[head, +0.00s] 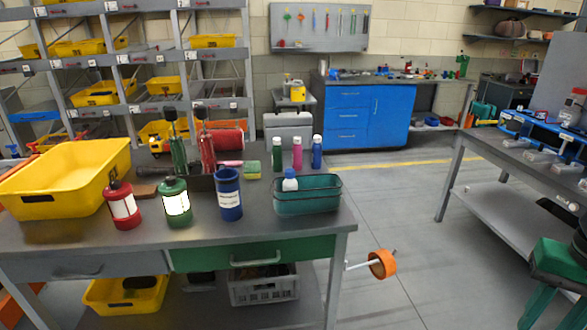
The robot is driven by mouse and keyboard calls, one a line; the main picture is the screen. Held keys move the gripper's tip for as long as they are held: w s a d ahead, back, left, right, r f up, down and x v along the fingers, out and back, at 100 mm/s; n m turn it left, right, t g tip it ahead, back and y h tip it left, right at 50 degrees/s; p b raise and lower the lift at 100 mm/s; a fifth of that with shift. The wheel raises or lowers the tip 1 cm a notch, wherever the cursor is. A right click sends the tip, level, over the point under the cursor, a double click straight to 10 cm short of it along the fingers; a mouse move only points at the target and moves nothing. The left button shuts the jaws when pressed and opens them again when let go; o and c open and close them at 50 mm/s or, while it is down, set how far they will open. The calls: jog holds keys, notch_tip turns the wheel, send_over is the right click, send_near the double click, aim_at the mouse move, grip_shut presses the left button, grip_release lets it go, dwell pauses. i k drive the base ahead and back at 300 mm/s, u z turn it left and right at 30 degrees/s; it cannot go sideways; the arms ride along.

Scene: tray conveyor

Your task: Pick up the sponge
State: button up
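A small green and yellow block (251,168), which looks like the sponge, lies flat toward the back of the grey workbench (272,232). It sits just left of a green bottle (277,156) and right of a small pink item (230,163). It looks unobstructed from the front, behind the blue cylinder and the teal bin. My gripper is not in view.
A large yellow bin (62,185) fills the left end.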

aim_at(252, 170)
jog(key=z, duration=0.1)
jog(key=k, duration=1.15)
jog(key=u, duration=0.8)
jog(key=i, duration=2.45)
